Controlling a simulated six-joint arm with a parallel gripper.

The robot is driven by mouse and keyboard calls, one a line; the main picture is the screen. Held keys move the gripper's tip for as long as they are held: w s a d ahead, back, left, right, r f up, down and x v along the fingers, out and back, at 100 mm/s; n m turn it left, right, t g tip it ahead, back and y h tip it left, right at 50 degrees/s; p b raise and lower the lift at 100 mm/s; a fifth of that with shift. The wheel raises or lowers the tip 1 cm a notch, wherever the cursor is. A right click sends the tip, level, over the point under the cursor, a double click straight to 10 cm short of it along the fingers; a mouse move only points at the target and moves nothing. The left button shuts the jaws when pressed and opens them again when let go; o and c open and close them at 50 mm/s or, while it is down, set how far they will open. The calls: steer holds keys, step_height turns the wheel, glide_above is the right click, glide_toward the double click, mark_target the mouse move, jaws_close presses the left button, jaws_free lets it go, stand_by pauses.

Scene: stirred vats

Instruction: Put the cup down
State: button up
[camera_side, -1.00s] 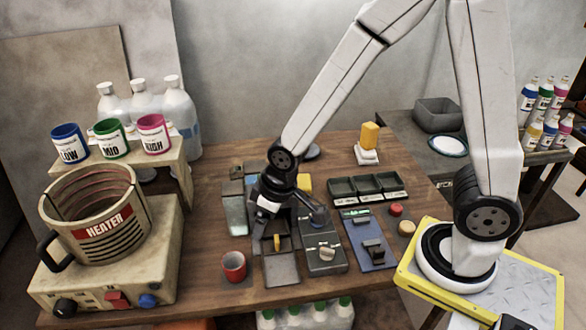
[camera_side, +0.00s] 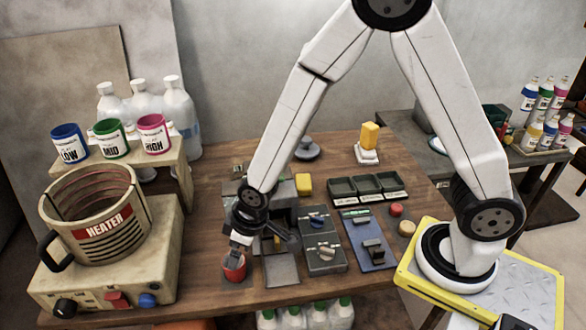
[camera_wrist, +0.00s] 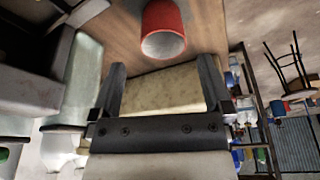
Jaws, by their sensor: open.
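A small red cup (camera_side: 235,270) stands upright on the wooden table near its front edge, right of the heater. My gripper (camera_side: 239,251) is just above and behind it in the side view, overlapping its rim. In the wrist view the cup (camera_wrist: 164,28) lies beyond the fingertips, with its pale opening facing the camera. The two fingers of my gripper (camera_wrist: 163,66) are spread apart, with nothing held between them. Whether a finger touches the cup's rim is hard to tell.
The heater vat (camera_side: 95,215) on its beige base (camera_side: 112,272) stands close on the left. Grey devices (camera_side: 322,256) and a blue board (camera_side: 368,240) are to the right. Black trays (camera_side: 369,186) sit further back. Three coloured cups stand on a shelf (camera_side: 120,165).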

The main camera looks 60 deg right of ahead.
steer(key=shift+f, duration=0.2)
steer(key=shift+a+x, duration=0.1)
steer(key=shift+x, duration=1.15)
steer(key=shift+a+x, duration=0.15)
steer(key=shift+x, duration=1.15)
steer(key=shift+w+r, duration=0.1)
steer(key=c, duration=1.3)
steer(key=shift+o, duration=0.2)
steer(key=shift+r, duration=0.2)
step_height(320, 180, up, 10)
steer(key=shift+f, duration=0.2)
